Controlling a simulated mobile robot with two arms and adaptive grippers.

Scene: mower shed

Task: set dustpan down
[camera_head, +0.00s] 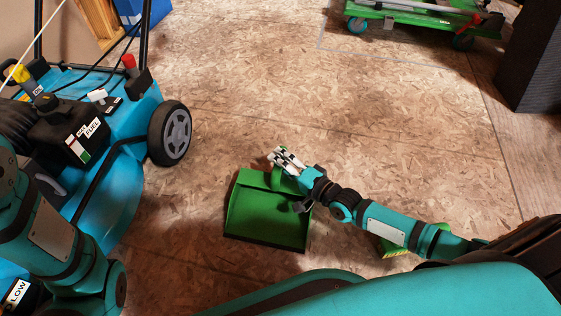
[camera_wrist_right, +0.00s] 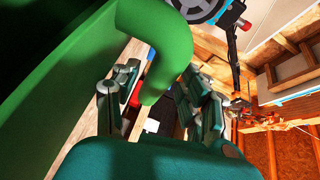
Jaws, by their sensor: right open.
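The green dustpan (camera_head: 266,215) is in the lower middle of the head view, its pan facing up and its handle side away from me. It appears to rest on the wooden floor; a small gap beneath cannot be ruled out. My right gripper (camera_head: 285,160) is at its far right corner. In the right wrist view the curved green handle (camera_wrist_right: 172,50) passes between the fingers of the right gripper (camera_wrist_right: 160,88), which are apart. Contact with the handle is unclear. Part of my left arm shows at the left; its gripper is not visible.
A blue lawn mower (camera_head: 125,125) stands at the left. A green brush (camera_head: 396,247) with yellow bristles lies partly hidden under my right arm. A green wheeled cart (camera_head: 420,12) is at the back right, near a dark block (camera_head: 535,60). The middle floor is clear.

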